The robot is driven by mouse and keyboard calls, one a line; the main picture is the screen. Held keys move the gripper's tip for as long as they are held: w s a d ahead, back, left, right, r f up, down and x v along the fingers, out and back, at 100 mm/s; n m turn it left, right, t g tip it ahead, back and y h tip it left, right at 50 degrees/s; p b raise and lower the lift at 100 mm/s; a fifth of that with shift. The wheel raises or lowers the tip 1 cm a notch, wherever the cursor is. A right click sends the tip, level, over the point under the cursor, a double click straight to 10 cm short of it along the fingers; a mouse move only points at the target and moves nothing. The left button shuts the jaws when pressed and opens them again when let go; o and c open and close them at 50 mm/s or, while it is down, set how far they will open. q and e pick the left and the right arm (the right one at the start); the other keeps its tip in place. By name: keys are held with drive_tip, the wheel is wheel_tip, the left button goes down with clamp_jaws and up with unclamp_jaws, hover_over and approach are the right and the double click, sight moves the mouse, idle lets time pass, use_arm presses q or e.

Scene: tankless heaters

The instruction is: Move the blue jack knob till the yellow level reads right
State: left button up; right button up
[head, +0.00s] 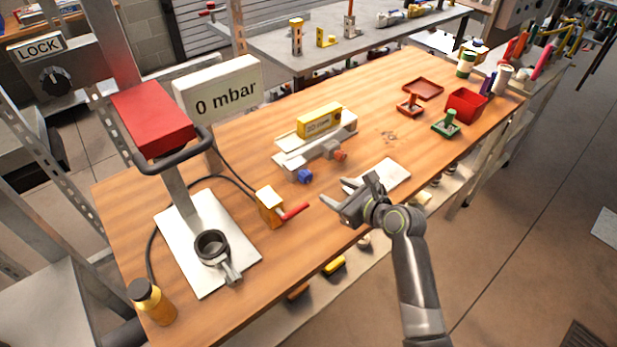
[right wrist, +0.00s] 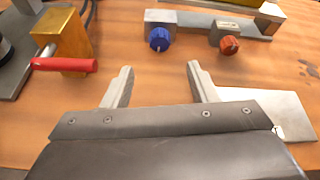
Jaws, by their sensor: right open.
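The blue jack knob (head: 305,176) sits at the front left end of a grey metal jack base (head: 286,159) on the wooden bench. It also shows in the right wrist view (right wrist: 159,39), ahead of the fingers. The yellow level (head: 319,120) lies on top of the jack; its reading is too small to make out. A red-orange knob (head: 340,155) sits to the right of the blue one. My right gripper (head: 348,198) is open and empty, in front of and to the right of the blue knob, apart from it. My left gripper is not in view.
A brass block with a red lever (head: 294,211) stands left of my right gripper. A pale plate (head: 391,175) lies on its right. A press stand with a "0 mbar" display (head: 218,92) is at the left. Red trays and stamps are at the far right.

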sight(308, 177)
drive_tip(key=b+x, duration=0.1)
drive_tip(key=x, duration=1.1)
drive_tip(key=shift+w+a+f, duration=0.15)
drive_tip(key=shift+w+f, duration=0.05)
drive_tip(key=shift+w, duration=0.05)
